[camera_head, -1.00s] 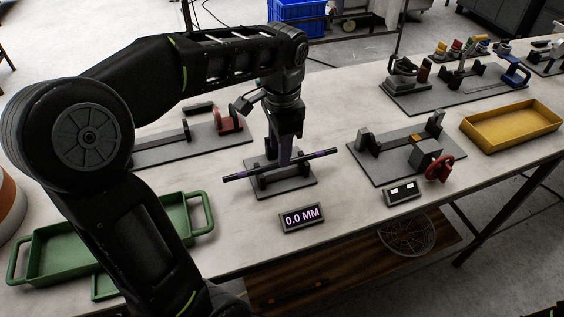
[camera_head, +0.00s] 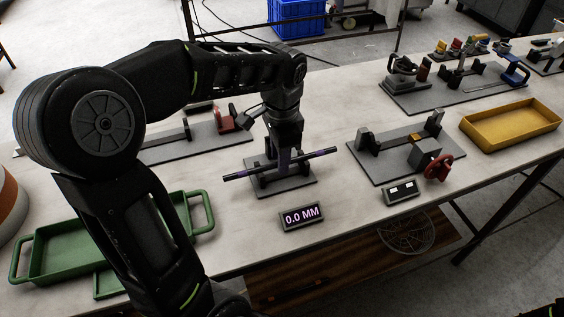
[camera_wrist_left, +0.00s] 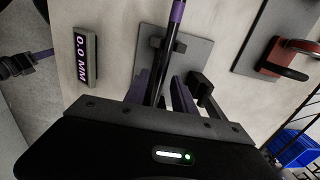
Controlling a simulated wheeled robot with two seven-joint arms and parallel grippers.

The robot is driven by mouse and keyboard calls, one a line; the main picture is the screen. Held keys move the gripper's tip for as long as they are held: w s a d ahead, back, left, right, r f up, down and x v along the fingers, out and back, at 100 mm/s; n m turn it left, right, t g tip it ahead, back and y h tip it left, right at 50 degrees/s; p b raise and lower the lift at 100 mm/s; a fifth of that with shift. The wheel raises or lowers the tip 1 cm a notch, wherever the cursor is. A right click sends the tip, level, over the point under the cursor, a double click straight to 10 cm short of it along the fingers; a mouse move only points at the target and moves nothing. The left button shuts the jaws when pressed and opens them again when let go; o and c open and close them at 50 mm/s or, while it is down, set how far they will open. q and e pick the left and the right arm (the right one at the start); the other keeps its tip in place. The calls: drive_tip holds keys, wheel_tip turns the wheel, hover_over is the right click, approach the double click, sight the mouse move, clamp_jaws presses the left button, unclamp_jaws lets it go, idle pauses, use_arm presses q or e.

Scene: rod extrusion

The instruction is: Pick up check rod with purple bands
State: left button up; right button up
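The check rod with purple bands (camera_head: 236,176) lies across a small grey stand (camera_head: 293,187) on the table. In the left wrist view the rod (camera_wrist_left: 173,34) runs from the top edge down towards my gripper. My left gripper (camera_head: 281,174) points down at the rod's middle. In the left wrist view its two fingers (camera_wrist_left: 160,90) stand apart, one on each side of the rod, with gaps showing. The fingertips are partly hidden in the head view. My right gripper is not in view.
A display (camera_head: 302,215) reading 0.0 MM stands in front of the stand. A green tray (camera_head: 60,238) is at the left and a yellow tray (camera_head: 512,128) at the right. A fixture with a red handwheel (camera_head: 438,168) stands right of the stand.

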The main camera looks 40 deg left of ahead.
use_arm(q)
clamp_jaws()
drive_tip(key=shift+r, duration=0.1)
idle(0.4)
wheel_tip(320, 180, up, 10)
idle(0.4)
idle(0.6)
